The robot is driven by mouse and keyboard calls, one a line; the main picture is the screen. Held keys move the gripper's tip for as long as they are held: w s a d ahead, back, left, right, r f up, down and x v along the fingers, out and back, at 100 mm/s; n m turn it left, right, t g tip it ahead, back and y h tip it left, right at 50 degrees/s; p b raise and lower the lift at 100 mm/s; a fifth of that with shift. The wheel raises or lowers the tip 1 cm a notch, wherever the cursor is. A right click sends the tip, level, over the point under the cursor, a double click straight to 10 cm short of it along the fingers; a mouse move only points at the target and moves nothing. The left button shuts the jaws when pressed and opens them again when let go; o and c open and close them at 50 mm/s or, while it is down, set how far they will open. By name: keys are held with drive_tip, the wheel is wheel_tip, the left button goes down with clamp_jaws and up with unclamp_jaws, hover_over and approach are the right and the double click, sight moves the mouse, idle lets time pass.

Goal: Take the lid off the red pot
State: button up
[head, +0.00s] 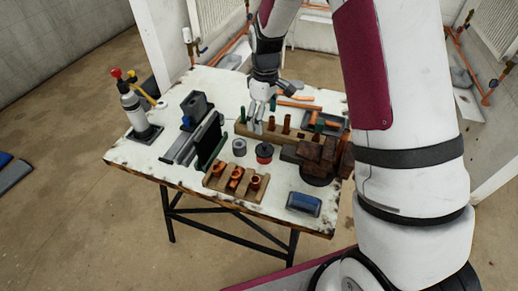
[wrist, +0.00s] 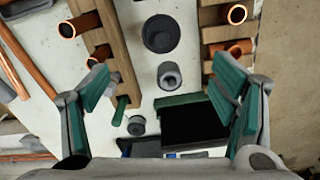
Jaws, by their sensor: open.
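The red pot (head: 264,157) stands on the worktable, with a dark grey lid (head: 264,148) on top. In the wrist view the lid (wrist: 160,33) shows from above as a dark disc with a round raised centre, and the pot's red side does not show. My gripper (head: 255,120) is over the table, behind and slightly left of the pot in the head view. Its teal-padded fingers (wrist: 163,72) are spread wide and empty. The lid lies beyond the fingertips in the wrist view, apart from them.
A grey cylinder (head: 239,147) stands left of the pot. A wooden rack (head: 280,136) is behind, and a wooden block with copper fittings (head: 222,185) is in front. A green-edged black panel (head: 212,142) stands left. Rusty brown blocks (head: 322,155) stand right. A blue item (head: 304,203) lies front right.

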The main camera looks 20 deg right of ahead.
sight(264, 144)
drive_tip(key=f+p, duration=0.2)
drive_tip(key=f, duration=1)
drive_tip(key=shift+s+f, duration=0.2)
drive_tip(key=c, duration=0.9)
